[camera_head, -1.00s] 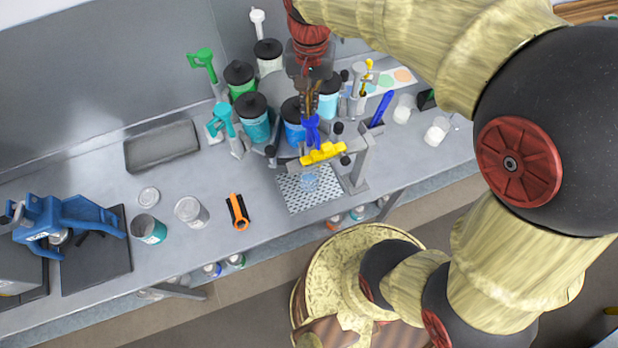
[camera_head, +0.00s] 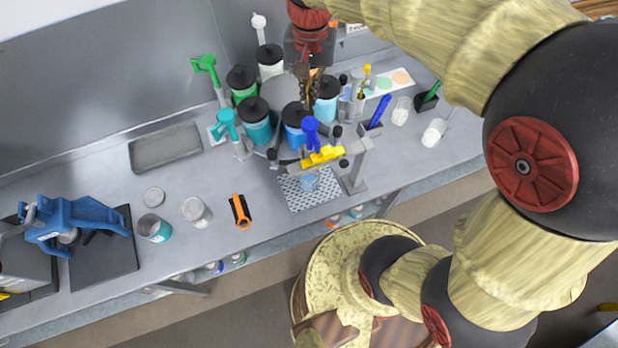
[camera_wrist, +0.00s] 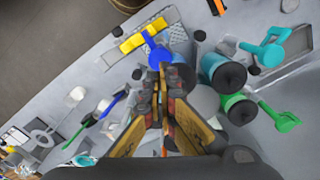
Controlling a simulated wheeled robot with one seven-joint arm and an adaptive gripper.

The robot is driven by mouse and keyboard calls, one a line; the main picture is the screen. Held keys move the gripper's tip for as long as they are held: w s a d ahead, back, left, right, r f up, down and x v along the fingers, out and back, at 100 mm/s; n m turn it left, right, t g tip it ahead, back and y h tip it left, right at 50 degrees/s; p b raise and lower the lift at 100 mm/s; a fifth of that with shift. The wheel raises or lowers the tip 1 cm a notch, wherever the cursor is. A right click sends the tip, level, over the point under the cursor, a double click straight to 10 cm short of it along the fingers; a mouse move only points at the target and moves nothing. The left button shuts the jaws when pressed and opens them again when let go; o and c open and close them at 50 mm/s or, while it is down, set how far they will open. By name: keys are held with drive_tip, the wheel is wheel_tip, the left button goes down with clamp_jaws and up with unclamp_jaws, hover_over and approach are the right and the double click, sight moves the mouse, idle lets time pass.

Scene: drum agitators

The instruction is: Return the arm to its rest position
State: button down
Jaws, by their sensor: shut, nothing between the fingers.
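My gripper (camera_head: 303,88) is above the ring of paint canisters in the head view, pointing down, with its fingers together and empty. In the wrist view the fingertips (camera_wrist: 163,75) point toward a blue agitator handle (camera_wrist: 157,52). That blue handle (camera_head: 311,132) stands upright in front of a blue canister (camera_head: 295,133) in the head view. Whether the fingertips are clear of the handle is hard to tell in the wrist view, but in the head view they look apart. My arm reaches in from the upper right.
A yellow bar (camera_head: 322,157) sits above a perforated tray (camera_head: 296,190) with a clear cup. Teal (camera_head: 228,124) and green handles (camera_head: 207,68) stand left of the gripper. Open counter lies around the orange tool (camera_head: 240,211). A blue clamp machine (camera_head: 75,222) is far left.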

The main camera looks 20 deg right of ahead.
idle(0.3)
drive_tip(key=s+r+n+t, duration=0.3)
drive_tip(key=s, duration=0.4)
drive_tip(key=s+r+n+t, duration=0.3)
drive_tip(key=s+r, duration=0.1)
drive_tip(key=s, duration=0.3)
wheel_tip(320, 180, down, 28)
drive_tip(key=b, duration=2.7)
drive_tip(key=shift+b, duration=0.4)
